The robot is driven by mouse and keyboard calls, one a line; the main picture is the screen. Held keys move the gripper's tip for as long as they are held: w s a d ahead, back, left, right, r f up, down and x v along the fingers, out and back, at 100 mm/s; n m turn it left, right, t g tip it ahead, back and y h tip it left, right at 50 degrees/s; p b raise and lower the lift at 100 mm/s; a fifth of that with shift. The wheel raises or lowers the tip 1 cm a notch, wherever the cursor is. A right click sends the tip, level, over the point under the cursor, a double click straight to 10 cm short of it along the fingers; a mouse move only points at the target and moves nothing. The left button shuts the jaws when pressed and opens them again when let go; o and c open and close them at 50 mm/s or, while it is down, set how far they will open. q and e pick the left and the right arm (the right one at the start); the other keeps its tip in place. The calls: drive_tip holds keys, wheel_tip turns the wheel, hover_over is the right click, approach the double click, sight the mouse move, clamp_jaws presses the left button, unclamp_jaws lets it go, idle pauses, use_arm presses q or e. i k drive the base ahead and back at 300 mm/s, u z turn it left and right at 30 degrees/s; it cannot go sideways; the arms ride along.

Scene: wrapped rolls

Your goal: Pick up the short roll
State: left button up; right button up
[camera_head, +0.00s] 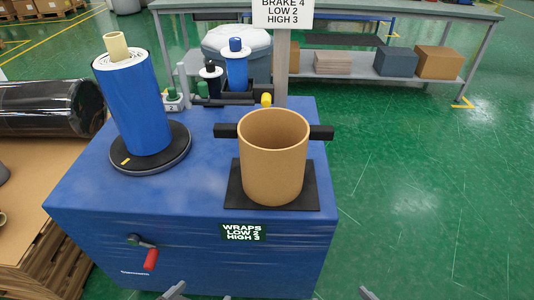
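A tall blue roll (135,100) with a pale core stands upright on a round black plate (170,160) at the left of the blue cabinet top. Behind it stand two shorter rolls, a small blue one (236,70) and a smaller black one (211,84); I cannot tell which is the short roll. Only tips of my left gripper (173,291) and my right gripper (367,293) show at the bottom edge. Both are well apart from the rolls, and their opening is not clear.
A brown open cylinder (273,160) with black side handles stands on a black pad (246,200). A post with a sign (283,14) rises behind it. A red-handled crank (150,260) sticks out of the cabinet front. A large black roll (50,108) lies at left.

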sight(126, 78)
drive_tip(key=k, duration=0.5)
drive_tip(key=u, duration=1.55)
drive_tip(key=i, duration=1.05)
drive_tip(key=z, duration=1.3)
